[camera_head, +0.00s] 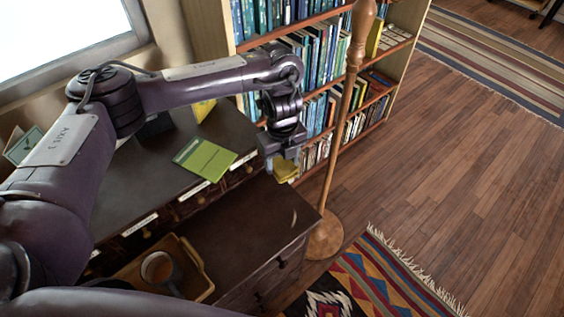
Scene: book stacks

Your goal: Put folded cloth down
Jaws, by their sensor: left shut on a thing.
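My left gripper (279,155) reaches in from the left and points down over the far right end of the dark cabinet. It is shut on the yellow folded cloth (286,171), which shows just below the fingers. The cloth is near the cabinet's right edge, close to the wooden pole; I cannot tell whether it touches a surface. The gripper body hides part of it. My right gripper is not in view.
A wooden tray (198,262) holds a mug (160,268). A wooden pole stand (327,235) and a bookshelf (395,62) stand beyond. The lower cabinet top is mostly clear.

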